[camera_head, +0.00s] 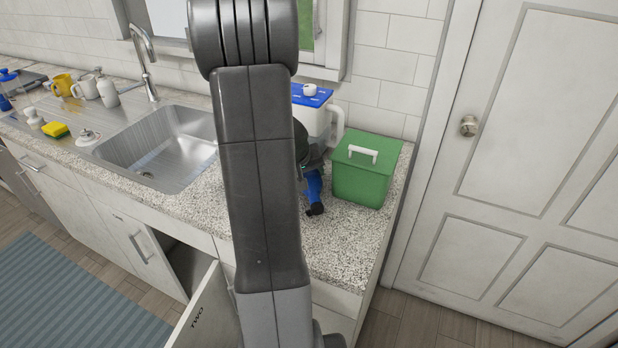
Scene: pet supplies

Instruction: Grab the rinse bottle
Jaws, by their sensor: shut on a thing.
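My gripper (309,180) is over the counter to the left of the green box, mostly hidden behind my own arm. It is shut on a blue thing with a black end (314,187), which looks like the rinse bottle. Only its right side shows, low over or touching the speckled counter; I cannot tell which. The rest of it, and the fingers' exact hold, are hidden.
A green lidded box (367,170) stands close on the right. A white container with a blue lid (318,119) stands behind. The sink (165,148) is left, with mugs, bottles and a sponge (55,130) beyond. A cabinet door (205,310) hangs open below.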

